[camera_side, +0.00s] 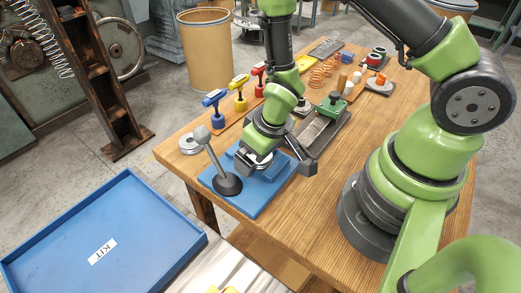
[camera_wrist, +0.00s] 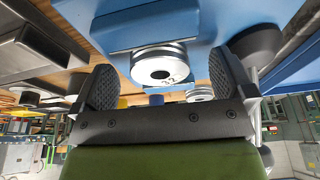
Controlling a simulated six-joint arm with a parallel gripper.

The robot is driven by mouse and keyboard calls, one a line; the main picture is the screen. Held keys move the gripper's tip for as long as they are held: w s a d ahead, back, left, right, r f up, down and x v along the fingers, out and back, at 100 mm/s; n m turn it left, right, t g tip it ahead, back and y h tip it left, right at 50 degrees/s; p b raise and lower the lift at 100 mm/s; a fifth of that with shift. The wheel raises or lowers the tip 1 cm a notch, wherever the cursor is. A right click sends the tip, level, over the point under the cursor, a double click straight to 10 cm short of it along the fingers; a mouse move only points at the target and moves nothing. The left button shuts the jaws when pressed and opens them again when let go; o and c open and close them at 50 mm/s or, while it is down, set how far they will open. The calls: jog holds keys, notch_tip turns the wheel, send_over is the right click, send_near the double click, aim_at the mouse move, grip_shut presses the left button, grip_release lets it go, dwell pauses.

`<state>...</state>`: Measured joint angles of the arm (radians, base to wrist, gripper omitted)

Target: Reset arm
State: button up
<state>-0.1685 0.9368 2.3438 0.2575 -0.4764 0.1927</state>
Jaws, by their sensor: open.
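My gripper (camera_side: 277,163) is low over the blue fixture plate (camera_side: 246,206) on the wooden bench. In the wrist view my gripper (camera_wrist: 164,66) is open, with one dark ribbed finger pad on each side of a silver round part (camera_wrist: 158,66) marked "32". Gaps show between this part and both pads. The part sits against a blue block (camera_wrist: 150,37). In the side view my gripper and wrist partly hide this part.
A grey lever (camera_side: 208,143) on a black base stands just left of my gripper. Blue, yellow and red clamp-like tools (camera_side: 240,94) stand behind, with a green-topped fixture (camera_side: 331,107) to the right. A blue KIT tray (camera_side: 128,226) lies front left, apparently empty.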

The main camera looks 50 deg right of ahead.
jog(key=shift+r, duration=2.55)
